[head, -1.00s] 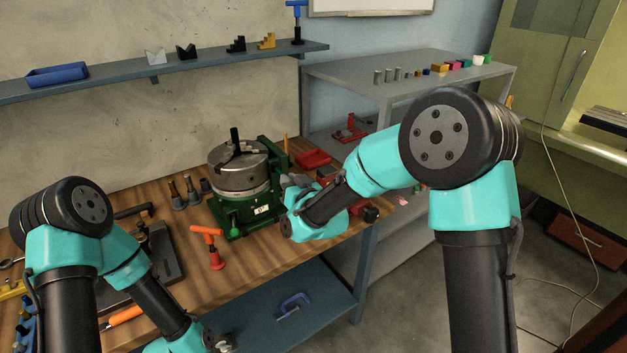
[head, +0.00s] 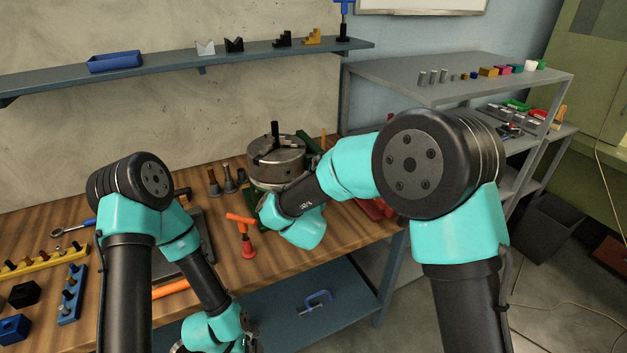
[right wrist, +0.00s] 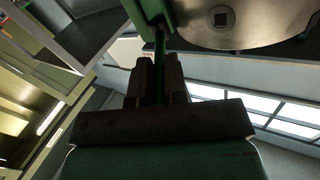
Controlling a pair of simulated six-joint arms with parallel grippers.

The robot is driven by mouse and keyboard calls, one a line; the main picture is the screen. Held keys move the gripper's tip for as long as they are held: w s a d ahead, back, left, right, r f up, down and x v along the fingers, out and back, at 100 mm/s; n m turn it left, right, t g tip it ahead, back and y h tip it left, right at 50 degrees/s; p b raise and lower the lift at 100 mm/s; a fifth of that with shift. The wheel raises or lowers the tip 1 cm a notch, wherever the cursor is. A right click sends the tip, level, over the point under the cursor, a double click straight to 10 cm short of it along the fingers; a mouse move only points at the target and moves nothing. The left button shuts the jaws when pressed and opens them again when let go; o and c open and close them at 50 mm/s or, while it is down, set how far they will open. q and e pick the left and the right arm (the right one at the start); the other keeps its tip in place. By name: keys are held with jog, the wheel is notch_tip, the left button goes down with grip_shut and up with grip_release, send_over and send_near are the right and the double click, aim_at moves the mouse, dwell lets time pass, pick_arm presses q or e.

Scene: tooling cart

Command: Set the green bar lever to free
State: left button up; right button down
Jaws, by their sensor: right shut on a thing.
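The green bar lever (right wrist: 160,42) shows in the right wrist view as a thin green bar running from a green housing (right wrist: 146,10) down between my fingers. My right gripper (right wrist: 160,64) is shut on this bar, with one dark finger on each side of it. In the head view my right wrist covers the front of the green base, so the lever and fingers are hidden there. The round metal chuck (head: 277,165) stands above that base and also shows in the right wrist view (right wrist: 245,22). My left gripper (head: 246,344) is at the bottom edge, its fingers unclear.
An orange-handled red tool (head: 244,238) stands left of my right wrist. Dark tool holders (head: 228,180) stand left of the chuck. A blue clamp (head: 317,299) lies on the lower shelf. A wall shelf (head: 190,61) runs behind. Bare wood lies at the table's front right.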

jog(key=shift+a, duration=0.1)
dwell(0.4)
jog(key=c, duration=1.1)
grip_release()
jog(key=shift+c, duration=0.2)
jog(key=shift+s, duration=0.1)
jog(key=s, duration=1.7)
jog(key=shift+a, duration=0.15)
jog(key=w, duration=1.5)
jog(key=shift+w, duration=0.2)
jog(key=shift+s, duration=0.2)
